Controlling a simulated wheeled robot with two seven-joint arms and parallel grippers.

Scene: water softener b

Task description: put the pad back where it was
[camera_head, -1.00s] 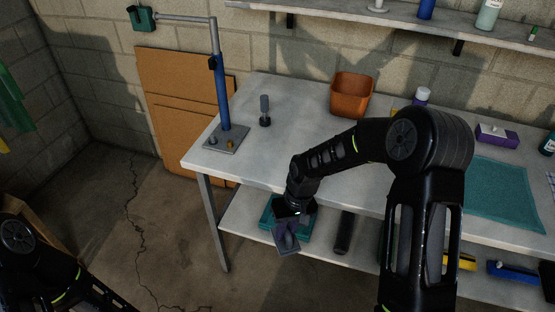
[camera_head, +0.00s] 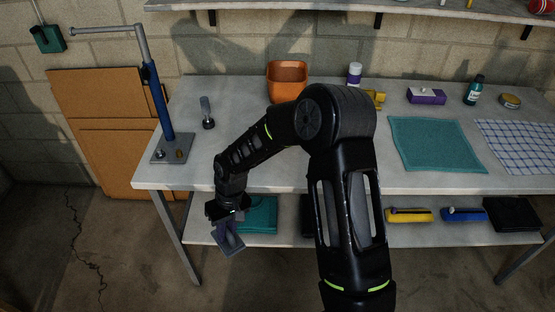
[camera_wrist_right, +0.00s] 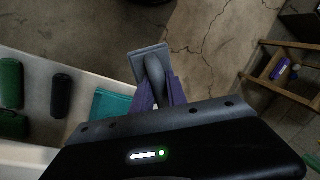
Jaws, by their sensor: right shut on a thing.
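The grey flat pad (camera_head: 233,246) with a curved handle is in my right gripper (camera_head: 229,222). It hangs tilted in front of the lower shelf's front edge, near the bench's left end. In the right wrist view the pad (camera_wrist_right: 149,60) is seen with its grey handle between the purple fingers of the gripper (camera_wrist_right: 160,92), which are shut on it. The pad is clear of the shelf in this view, with the floor behind it. My left gripper is not in view.
A teal flat item (camera_head: 262,216) lies on the lower shelf (camera_head: 290,238) just behind the pad. Yellow (camera_head: 409,216) and blue (camera_head: 464,215) items lie further right. The bench top (camera_head: 205,90) holds an orange bin (camera_head: 287,78), a blue post stand (camera_head: 160,110) and a teal mat (camera_head: 436,145).

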